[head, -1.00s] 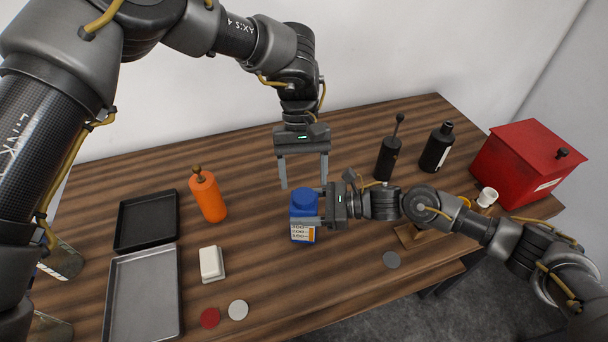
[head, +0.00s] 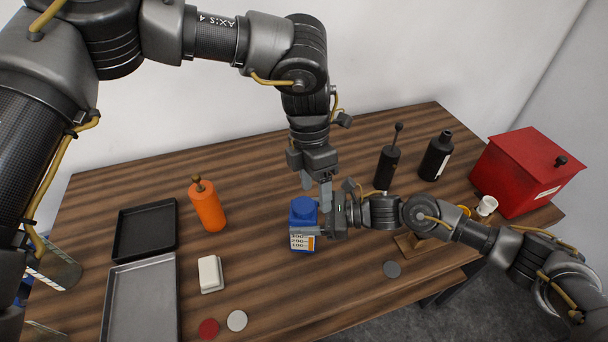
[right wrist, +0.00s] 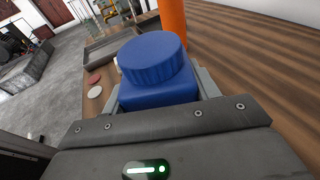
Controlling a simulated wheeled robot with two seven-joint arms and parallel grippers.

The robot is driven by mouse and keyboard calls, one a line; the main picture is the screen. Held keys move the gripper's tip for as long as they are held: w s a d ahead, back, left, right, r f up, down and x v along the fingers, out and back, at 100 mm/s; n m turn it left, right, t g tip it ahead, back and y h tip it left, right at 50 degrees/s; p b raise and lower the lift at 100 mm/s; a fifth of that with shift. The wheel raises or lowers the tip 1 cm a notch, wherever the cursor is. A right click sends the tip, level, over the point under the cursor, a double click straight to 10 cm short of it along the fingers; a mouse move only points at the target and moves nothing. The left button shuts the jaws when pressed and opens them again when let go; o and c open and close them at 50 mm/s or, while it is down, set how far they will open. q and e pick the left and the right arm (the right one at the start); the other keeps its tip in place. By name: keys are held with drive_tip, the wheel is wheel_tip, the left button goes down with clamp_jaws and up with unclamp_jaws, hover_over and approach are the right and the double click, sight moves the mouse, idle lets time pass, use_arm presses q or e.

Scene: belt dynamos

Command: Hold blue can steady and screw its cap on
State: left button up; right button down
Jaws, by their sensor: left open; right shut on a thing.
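The blue can (head: 304,216) stands upright on the table, with a white and orange label on its front. A ridged blue cap (head: 303,205) sits on top of it and also shows in the right wrist view (right wrist: 152,58); I cannot tell how tightly it is seated. My right gripper (head: 311,225) is shut on the can's body from the right, below the cap. Its fingers flank the can in the right wrist view. My left gripper (head: 316,193) points down, open and empty, just behind and right of the cap, apart from it.
An orange bottle (head: 207,205) stands left of the can. A black tray (head: 146,258) and a grey tray (head: 142,300) lie farther left. A white block (head: 210,274), red disc (head: 208,328) and white disc (head: 237,320) lie in front. Black bottles (head: 436,156) and a red box (head: 525,172) stand right.

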sight(303, 205)
use_arm(q)
drive_tip(key=n, duration=0.3)
drive_tip(key=n+t, duration=0.1)
drive_tip(key=n, duration=0.2)
drive_tip(key=a+n, duration=0.1)
drive_tip(key=n, duration=0.3)
drive_tip(key=shift+w+r, duration=0.3)
drive_tip(key=shift+w, duration=0.1)
drive_tip(key=n, duration=0.4)
drive_tip(key=w+a+n+t+y, duration=0.1)
drive_tip(key=n, duration=0.1)
drive_tip(key=shift+n, duration=0.3)
drive_tip(key=n, duration=0.4)
drive_tip(key=shift+w+a+n+t, duration=0.15)
drive_tip(key=shift+w+n+t, duration=0.15)
drive_tip(key=shift+w, duration=0.05)
drive_tip(key=shift+f, duration=0.1)
drive_tip(key=shift+f, duration=3.95)
drive_tip(key=shift+c, duration=0.5)
